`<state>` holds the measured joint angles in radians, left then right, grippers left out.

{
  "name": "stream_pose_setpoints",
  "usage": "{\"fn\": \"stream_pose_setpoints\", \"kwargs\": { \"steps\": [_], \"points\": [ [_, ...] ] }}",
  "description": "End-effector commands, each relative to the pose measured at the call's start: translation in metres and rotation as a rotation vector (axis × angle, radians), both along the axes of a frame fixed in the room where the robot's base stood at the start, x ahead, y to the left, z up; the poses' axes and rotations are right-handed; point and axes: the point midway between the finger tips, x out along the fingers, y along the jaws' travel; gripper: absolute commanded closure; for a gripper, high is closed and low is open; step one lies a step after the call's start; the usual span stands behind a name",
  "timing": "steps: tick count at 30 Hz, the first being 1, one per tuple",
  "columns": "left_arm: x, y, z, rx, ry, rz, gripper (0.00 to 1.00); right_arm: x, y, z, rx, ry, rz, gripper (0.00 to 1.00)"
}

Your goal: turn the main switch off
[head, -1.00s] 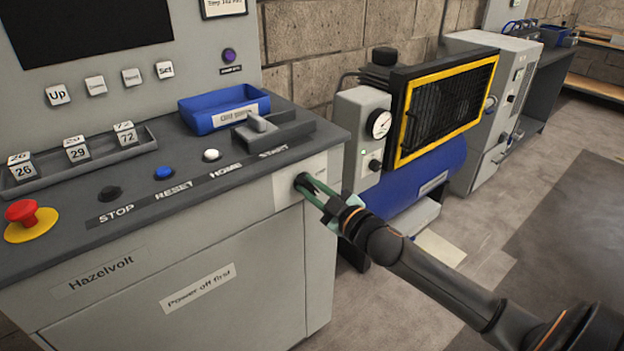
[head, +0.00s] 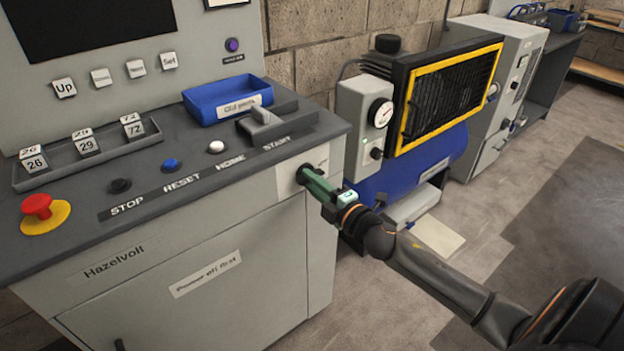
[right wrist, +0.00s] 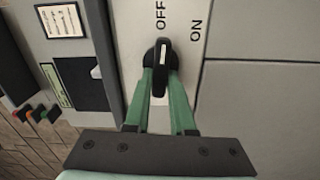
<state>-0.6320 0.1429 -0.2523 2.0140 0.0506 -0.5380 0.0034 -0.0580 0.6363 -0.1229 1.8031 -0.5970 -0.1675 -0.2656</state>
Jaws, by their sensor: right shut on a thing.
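The main switch is a black rotary knob (right wrist: 161,68) on a light plate with the words OFF and ON. Its handle stands upright in the right wrist view, with its white mark in line with OFF and not with ON. In the head view the switch (head: 301,174) is on the console's front face at its right end, mostly hidden by my fingers. My right gripper (right wrist: 160,82) is shut on the handle, one green finger on each side. It also shows in the head view (head: 309,178). My left gripper is not in view.
The grey console (head: 240,235) carries a red stop button (head: 37,206), several small buttons, a blue tray (head: 225,101) and a grey lever (head: 262,118). A blue compressor (head: 432,160) with a yellow-framed grille stands to the right.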

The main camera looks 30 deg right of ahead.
Motion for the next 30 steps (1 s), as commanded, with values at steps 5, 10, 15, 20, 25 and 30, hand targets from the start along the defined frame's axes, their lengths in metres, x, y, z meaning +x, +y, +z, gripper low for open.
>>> {"fn": "stream_pose_setpoints", "kwargs": {
  "steps": [5, 10, 15, 20, 25, 30],
  "points": [
    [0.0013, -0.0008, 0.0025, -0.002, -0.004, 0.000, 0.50, -0.0001, 0.0004, -0.0011, -0.065, -0.004, 0.001, 1.00],
    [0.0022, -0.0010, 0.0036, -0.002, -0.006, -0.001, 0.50, -0.0001, 0.0004, -0.0015, -0.098, -0.007, 0.001, 1.00],
    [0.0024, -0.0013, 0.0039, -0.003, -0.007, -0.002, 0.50, -0.0001, 0.0003, -0.0017, -0.109, -0.008, 0.001, 1.00],
    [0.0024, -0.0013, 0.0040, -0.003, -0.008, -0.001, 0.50, -0.0001, 0.0004, -0.0018, -0.110, -0.008, 0.001, 1.00],
    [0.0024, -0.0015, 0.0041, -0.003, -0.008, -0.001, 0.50, -0.0001, 0.0003, -0.0018, -0.109, -0.008, 0.001, 0.73],
    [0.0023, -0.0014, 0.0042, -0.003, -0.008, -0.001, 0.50, -0.0001, 0.0001, -0.0016, -0.108, -0.007, 0.000, 0.54]
  ]
}}
